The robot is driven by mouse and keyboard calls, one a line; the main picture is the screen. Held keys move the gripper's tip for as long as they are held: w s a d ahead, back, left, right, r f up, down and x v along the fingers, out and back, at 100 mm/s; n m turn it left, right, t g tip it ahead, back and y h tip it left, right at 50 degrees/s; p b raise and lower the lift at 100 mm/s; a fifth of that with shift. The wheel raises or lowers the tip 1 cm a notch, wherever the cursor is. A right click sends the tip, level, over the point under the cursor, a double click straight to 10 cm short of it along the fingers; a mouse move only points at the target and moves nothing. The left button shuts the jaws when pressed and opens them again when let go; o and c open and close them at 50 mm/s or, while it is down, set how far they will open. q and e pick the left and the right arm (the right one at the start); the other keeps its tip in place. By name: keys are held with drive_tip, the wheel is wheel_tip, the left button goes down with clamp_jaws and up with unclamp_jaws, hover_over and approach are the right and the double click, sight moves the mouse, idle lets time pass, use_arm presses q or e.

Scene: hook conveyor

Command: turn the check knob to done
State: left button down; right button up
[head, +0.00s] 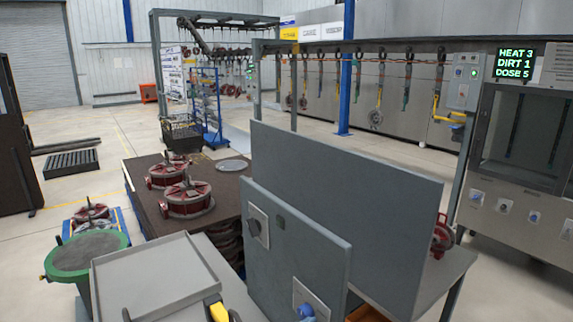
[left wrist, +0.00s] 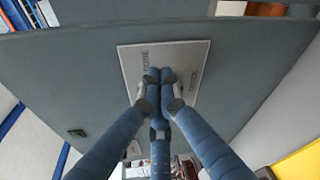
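A grey upright panel (head: 297,255) carries two plates. The lower-right plate (head: 313,298) is partly covered by blue parts at the bottom edge, which look like my left gripper (head: 306,312). In the left wrist view a light plate (left wrist: 190,60) bears lettering, one word reading like DONE. My left gripper (left wrist: 159,76) has its blue fingers drawn together in front of this plate. The fingertips hide the plate's middle, and I cannot see whether a knob is between them. My right gripper is in neither view.
A second grey panel (head: 350,205) stands behind the first. A grey tray (head: 155,278) and a green-rimmed tub (head: 86,254) are at lower left. Red castings (head: 188,198) sit on a dark table. A screen (head: 514,63) reads HEAT 3, DIRT 1, DOSE 5.

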use_arm(q)
drive_tip(key=shift+w+a+f, duration=0.2)
drive_tip(key=shift+a+f, duration=0.15)
drive_tip(key=shift+f, duration=0.1)
drive_tip(key=shift+r, duration=0.25)
drive_tip(key=shift+s+d+f, duration=0.1)
drive_tip(key=shift+s+d, duration=0.1)
drive_tip(key=shift+w+a+f+v, duration=0.1)
drive_tip(key=shift+f+v, duration=0.05)
drive_tip(key=shift+v, duration=0.8)
drive_tip(key=shift+w+a+f+v, duration=0.1)
drive_tip(key=shift+a+f+v, duration=0.05)
drive_tip(key=shift+v, duration=0.8)
drive_tip(key=shift+w+a+f+v, duration=0.1)
drive_tip(key=shift+v, duration=0.85)
